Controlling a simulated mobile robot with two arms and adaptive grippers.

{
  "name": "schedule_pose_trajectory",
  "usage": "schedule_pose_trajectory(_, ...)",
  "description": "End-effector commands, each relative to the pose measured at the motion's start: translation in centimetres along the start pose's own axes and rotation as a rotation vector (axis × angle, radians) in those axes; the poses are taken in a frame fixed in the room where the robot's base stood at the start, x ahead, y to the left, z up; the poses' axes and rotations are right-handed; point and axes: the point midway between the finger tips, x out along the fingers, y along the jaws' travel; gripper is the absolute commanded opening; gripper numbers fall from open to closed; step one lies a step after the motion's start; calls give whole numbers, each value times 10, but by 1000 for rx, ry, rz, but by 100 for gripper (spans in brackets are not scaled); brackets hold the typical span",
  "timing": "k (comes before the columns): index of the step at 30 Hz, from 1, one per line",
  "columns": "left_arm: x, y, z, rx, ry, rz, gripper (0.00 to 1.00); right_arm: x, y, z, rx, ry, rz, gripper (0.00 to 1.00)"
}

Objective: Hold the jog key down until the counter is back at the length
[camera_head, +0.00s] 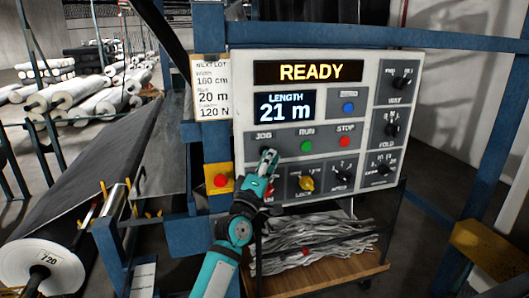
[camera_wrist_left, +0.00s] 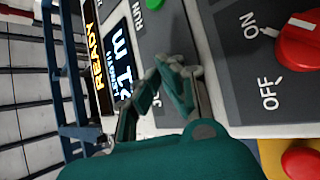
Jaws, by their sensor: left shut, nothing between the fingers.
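The control panel (camera_head: 405,205) shows a READY display (camera_head: 307,72). Its length counter (camera_head: 285,107) reads 21 m; it also shows, turned on its side, in the left wrist view (camera_wrist_left: 120,55). A lot card (camera_head: 211,88) left of the panel lists 160 cm, 20 m and 120 N. My left gripper (camera_head: 268,157) is shut and empty, its tips at the key under the JOG label (camera_head: 264,135). The fingers cover most of the key, so I cannot tell whether they touch or press it. In the left wrist view the closed fingers (camera_wrist_left: 170,72) are close to the panel. My right gripper is out of view.
Beside JOG are a green RUN key (camera_head: 307,146) and a red STOP key (camera_head: 345,142). A red button on a yellow box (camera_head: 220,181) and a yellow selector (camera_head: 306,183) are near my arm.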

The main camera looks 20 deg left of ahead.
Motion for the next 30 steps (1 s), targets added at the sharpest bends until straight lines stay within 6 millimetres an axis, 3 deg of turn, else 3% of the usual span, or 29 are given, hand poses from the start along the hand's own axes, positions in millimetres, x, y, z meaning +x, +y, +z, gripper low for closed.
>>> schedule_pose_trajectory(30, 6, -4, -5, 0, 1, 1, 0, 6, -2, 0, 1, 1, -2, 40)
